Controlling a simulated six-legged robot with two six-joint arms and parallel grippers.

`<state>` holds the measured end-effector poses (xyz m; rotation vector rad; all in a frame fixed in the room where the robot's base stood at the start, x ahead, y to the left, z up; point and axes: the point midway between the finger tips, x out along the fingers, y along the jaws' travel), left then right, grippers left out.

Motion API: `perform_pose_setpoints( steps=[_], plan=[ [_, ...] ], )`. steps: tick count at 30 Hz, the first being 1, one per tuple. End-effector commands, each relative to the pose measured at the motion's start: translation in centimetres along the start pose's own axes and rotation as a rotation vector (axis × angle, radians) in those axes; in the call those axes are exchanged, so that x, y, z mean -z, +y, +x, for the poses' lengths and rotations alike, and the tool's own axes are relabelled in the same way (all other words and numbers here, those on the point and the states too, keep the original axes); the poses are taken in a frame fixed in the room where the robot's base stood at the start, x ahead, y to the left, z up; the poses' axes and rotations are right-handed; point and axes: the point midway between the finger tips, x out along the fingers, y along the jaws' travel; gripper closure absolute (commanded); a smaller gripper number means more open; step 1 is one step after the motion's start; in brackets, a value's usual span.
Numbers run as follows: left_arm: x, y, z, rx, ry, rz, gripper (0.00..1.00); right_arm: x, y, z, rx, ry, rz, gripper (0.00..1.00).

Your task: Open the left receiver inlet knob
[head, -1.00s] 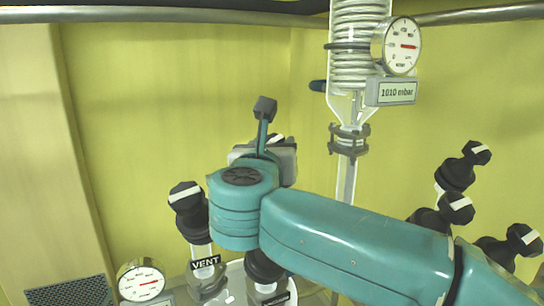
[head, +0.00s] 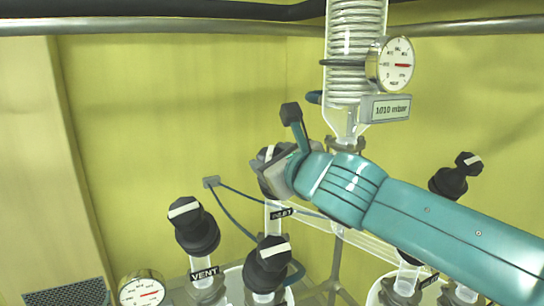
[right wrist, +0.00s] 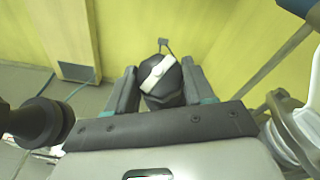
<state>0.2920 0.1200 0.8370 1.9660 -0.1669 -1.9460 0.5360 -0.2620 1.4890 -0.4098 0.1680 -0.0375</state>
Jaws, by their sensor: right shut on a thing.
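The inlet knob (head: 266,158) is black with a white bar and sits on a glass stem with a label that seems to read INLET (head: 281,213). My right gripper (head: 276,172) is at this knob in the head view and partly covers it. In the right wrist view the knob (right wrist: 161,80) lies between the two dark fingers of my right gripper (right wrist: 160,92), which is shut on it. The white bar runs diagonally there. My left gripper is not in view.
The VENT knob (head: 194,226) stands at left, with another black knob (head: 268,264) below the inlet knob. A condenser with a pressure gauge (head: 390,64) rises behind my right arm. More black knobs (head: 454,177) stand at right.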

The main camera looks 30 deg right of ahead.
Motion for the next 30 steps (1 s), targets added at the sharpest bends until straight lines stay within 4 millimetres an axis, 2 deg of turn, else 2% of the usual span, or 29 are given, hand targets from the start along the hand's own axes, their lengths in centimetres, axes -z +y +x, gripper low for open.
perform_pose_setpoints(
  steps=[20,21,23,24,30],
  plan=[
    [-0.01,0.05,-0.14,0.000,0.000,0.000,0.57,-0.13,-0.14,-0.09,-0.037,-0.002,-0.022,0.78],
    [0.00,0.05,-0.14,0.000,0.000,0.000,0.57,-0.13,-0.14,-0.09,-0.036,-0.002,-0.022,0.44],
    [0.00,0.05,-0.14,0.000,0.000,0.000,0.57,-0.12,-0.14,-0.08,-0.036,-0.002,-0.022,0.25],
    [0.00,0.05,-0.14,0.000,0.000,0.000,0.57,-0.11,-0.13,-0.07,-0.037,-0.002,-0.022,0.22],
    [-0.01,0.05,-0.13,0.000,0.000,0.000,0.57,-0.06,-0.09,-0.03,-0.037,0.000,-0.023,0.22]
  ],
)
